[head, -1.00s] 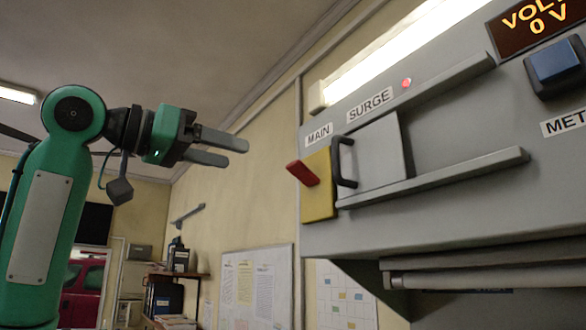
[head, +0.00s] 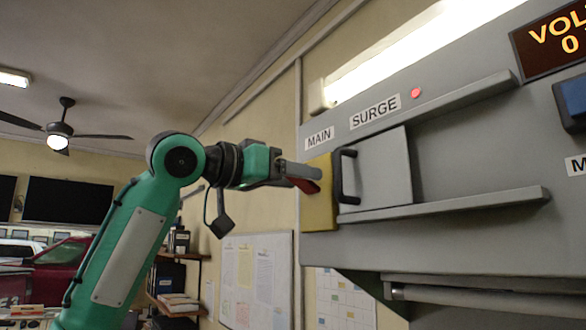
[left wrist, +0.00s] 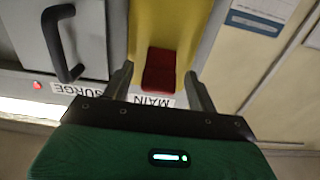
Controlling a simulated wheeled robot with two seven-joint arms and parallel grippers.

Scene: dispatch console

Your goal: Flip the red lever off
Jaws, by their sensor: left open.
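The red lever (head: 304,185) sticks out from a yellow plate (head: 321,196) under the MAIN label on the grey console. In the left wrist view the red lever (left wrist: 159,70) lies between the two fingers, with a gap on each side. My left gripper (head: 308,172) is open, its fingers around the lever near the yellow plate (left wrist: 160,22). In the head view the fingers partly hide the lever. My right gripper is not in view.
A sliding panel with a black handle (head: 347,176) sits just right of the yellow plate, below the SURGE label (head: 375,110) and a lit red lamp (head: 416,92). A grey rail (head: 450,204) juts out below it. Free air lies left of the console.

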